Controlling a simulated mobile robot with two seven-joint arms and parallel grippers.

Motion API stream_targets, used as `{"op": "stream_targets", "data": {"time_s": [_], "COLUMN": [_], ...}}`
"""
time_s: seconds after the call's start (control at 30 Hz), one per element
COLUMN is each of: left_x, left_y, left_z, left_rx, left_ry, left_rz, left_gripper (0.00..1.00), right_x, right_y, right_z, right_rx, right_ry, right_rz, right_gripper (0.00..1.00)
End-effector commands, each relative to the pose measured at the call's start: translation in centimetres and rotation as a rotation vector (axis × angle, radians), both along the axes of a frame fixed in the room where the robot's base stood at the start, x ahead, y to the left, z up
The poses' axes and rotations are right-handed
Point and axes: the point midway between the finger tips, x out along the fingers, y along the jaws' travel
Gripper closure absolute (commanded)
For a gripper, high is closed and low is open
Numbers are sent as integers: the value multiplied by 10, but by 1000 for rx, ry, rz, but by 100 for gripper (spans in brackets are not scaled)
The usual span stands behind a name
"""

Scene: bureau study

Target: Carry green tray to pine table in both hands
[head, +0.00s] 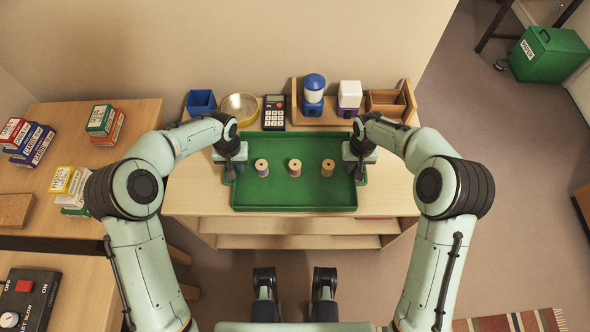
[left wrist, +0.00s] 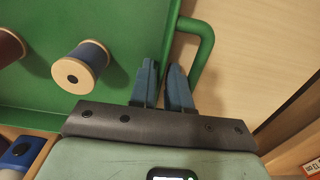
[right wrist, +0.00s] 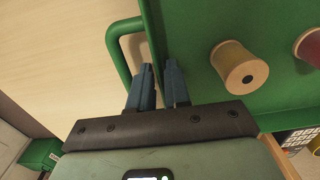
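The green tray (head: 290,197) appears to lie flat on a light wooden desk with shelves (head: 398,195). It carries a blue spool (left wrist: 82,66), a reddish spool (right wrist: 311,46) and a yellow spool (right wrist: 238,66), all upright in a row. My left gripper (left wrist: 163,66) is closed on the tray's left edge by the green handle, one finger on each side of the wall. My right gripper (right wrist: 160,68) is closed the same way on the right edge. Light wooden tables stand at left (head: 140,107) and lower left (head: 85,283); which is the pine table is unclear.
Behind the tray stand a blue bin (head: 201,101), a brass bowl (head: 239,109), a calculator (head: 273,112) and a wooden rack (head: 383,103). Card boxes (head: 104,120) sit on the left table; a switch box (head: 28,298) sits lower left. The right floor is mostly clear.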

Motion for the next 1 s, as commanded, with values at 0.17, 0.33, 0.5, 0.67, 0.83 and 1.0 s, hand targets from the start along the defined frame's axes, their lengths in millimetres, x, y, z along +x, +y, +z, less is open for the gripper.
{"op": "stream_targets", "data": {"time_s": [0.17,0.33,0.5,0.67,0.83,1.0], "left_x": [0,0,0,0,0,0], "left_y": [0,0,0,0,0,1], "left_z": [-3,-3,-3,-3,-2,-2], "left_rx": [0,0,0,0,1,1], "left_ry": [0,0,0,0,0,0], "left_rz": [0,0,0,1,1,1], "left_gripper": [83,83,100,100,100,100], "right_x": [0,0,0,0,0,0], "right_y": [0,0,0,0,0,0], "right_z": [-3,-3,-3,-2,-2,-2], "right_rx": [0,0,0,-1,-1,-1], "right_ry": [0,0,0,0,0,0], "right_rz": [0,0,0,0,0,0], "right_gripper": [83,83,100,100,100,100]}}
